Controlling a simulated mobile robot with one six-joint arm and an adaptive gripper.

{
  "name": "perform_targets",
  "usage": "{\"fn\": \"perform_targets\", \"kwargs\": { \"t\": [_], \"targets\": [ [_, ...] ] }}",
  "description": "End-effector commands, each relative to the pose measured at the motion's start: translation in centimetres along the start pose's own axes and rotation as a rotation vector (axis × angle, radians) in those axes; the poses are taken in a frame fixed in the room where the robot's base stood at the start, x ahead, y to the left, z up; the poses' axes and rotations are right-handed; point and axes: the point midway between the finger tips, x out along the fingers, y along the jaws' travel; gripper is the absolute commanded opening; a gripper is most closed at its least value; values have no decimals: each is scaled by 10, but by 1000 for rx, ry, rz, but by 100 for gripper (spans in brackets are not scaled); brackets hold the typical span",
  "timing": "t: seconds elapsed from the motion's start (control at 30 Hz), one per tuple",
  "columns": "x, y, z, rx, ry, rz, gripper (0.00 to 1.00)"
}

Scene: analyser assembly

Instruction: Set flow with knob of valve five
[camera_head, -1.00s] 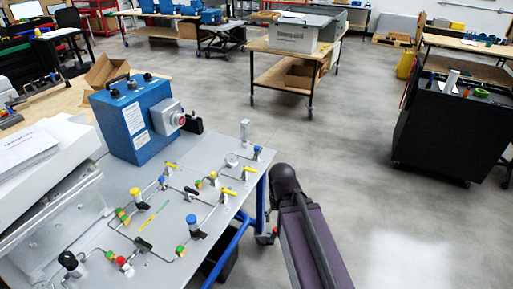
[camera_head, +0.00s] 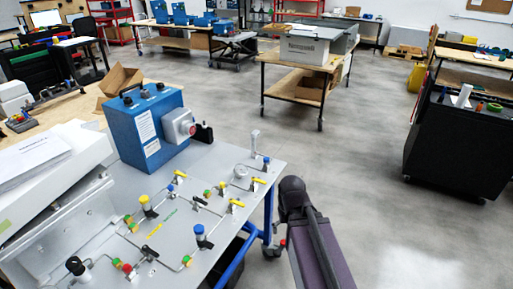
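The grey panel table (camera_head: 190,258) carries a network of thin tubes with several valves. Round-knob valves on it include one with a blue knob (camera_head: 199,230), one with a yellow knob (camera_head: 144,200) and one with a black knob (camera_head: 74,264). Several yellow lever handles (camera_head: 236,203) and a black lever (camera_head: 148,252) sit among them. No valve number is readable, so I cannot tell which is valve five. My dark arm (camera_head: 318,245) is to the right of the table, over the floor. My gripper does not show.
A blue box (camera_head: 150,130) with a grey socket stands at the panel's back. A white case (camera_head: 55,175) with papers fills the left side. A black cart (camera_head: 462,145) stands at the right, a wooden table (camera_head: 300,92) behind. Grey floor lies open between.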

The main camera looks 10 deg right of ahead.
Motion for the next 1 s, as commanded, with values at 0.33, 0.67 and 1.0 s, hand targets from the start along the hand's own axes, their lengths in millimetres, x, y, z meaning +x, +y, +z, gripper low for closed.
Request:
{"fn": "perform_targets", "kwargs": {
  "t": [0.33, 0.67, 1.0],
  "targets": [
    [0, 0, 0, 0, 0, 0, 93],
    [0, 0, 0, 0, 0, 0, 57],
    [0, 0, 0, 0, 0, 0, 57]
  ]
}}
